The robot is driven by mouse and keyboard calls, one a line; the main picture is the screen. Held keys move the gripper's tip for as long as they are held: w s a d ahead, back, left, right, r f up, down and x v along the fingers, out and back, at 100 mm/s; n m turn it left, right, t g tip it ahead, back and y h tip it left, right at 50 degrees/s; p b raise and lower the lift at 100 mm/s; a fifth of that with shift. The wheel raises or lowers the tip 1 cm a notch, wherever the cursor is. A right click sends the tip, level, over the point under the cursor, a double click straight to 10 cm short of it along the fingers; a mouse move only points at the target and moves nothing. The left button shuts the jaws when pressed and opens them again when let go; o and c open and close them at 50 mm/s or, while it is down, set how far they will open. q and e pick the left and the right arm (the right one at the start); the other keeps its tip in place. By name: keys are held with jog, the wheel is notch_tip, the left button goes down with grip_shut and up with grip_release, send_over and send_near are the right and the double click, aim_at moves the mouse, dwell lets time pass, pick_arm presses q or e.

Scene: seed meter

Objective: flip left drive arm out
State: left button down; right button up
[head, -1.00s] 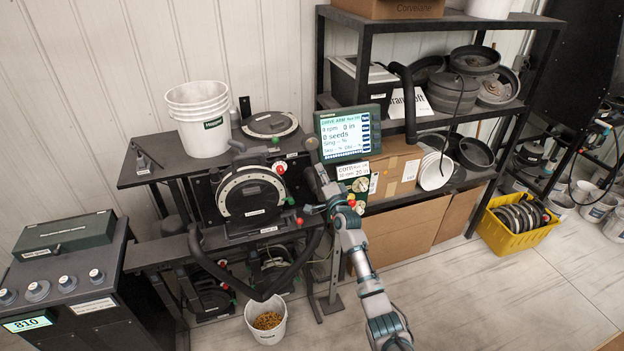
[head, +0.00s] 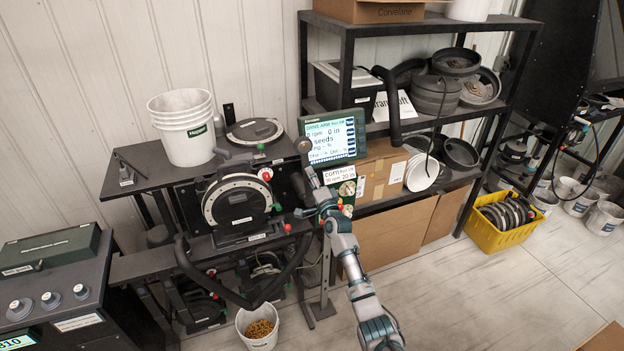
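The seed meter (head: 237,202) stands on the dark bench, a black housing with a pale-rimmed round disc facing me. A round brownish knob (head: 304,145) shows beside the screen's left edge. I cannot tell which part is the left drive arm. My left gripper is not in view.
A lit screen (head: 331,137) stands above the panel. A black bent bar (head: 215,289) runs low before the meter, above a bucket of seed (head: 258,336). White buckets (head: 183,130) stand behind left. Shelves (head: 424,122) and a yellow crate (head: 489,238) are right.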

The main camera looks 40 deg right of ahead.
jog(key=shift+s, duration=0.1)
jog(key=v, duration=1.1)
jog(key=shift+s+f, duration=0.2)
jog(key=shift+s, duration=0.15)
